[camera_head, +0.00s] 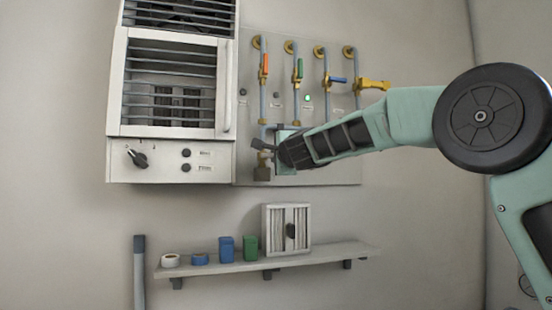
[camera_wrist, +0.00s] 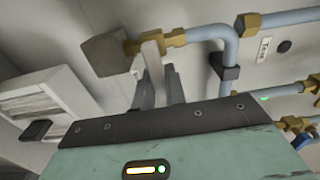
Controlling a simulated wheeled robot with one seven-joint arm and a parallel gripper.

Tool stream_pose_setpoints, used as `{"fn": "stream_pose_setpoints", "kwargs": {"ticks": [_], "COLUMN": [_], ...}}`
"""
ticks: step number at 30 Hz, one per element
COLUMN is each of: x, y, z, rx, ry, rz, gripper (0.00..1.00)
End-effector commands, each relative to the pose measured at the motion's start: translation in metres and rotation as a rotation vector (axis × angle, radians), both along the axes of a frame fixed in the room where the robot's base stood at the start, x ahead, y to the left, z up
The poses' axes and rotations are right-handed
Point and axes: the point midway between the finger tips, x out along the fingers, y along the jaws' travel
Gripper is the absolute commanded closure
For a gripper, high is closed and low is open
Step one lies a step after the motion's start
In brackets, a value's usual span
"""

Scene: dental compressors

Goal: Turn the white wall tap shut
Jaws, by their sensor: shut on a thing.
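The white wall tap shows in the wrist view as a pale lever handle (camera_wrist: 151,55) on a brass fitting, between a square brown block and a bent blue-grey pipe. My gripper (camera_wrist: 157,78) has its two dark fingers at this handle and is shut on it. In the head view my gripper (camera_head: 262,148) reaches in from the right to the lower left of the wall panel. There the gripper and arm hide the tap, so its handle angle cannot be told from that view.
Taps with orange (camera_head: 265,65), green (camera_head: 299,68), blue (camera_head: 337,80) and yellow (camera_head: 373,85) handles sit higher on the panel. A white louvred cabinet (camera_head: 171,160) hangs to the left. A shelf (camera_head: 330,254) below holds small containers, rolls and a white box.

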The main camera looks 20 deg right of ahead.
Motion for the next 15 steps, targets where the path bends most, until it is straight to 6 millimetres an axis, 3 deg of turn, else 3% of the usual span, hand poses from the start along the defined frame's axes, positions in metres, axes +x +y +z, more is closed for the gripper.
{"fn": "stream_pose_setpoints", "kwargs": {"ticks": [15], "x": [0.0004], "y": [-0.0006], "z": [-0.0029], "rx": [0.036], "ry": [0.003], "rz": [-0.001], "gripper": [1.0]}}
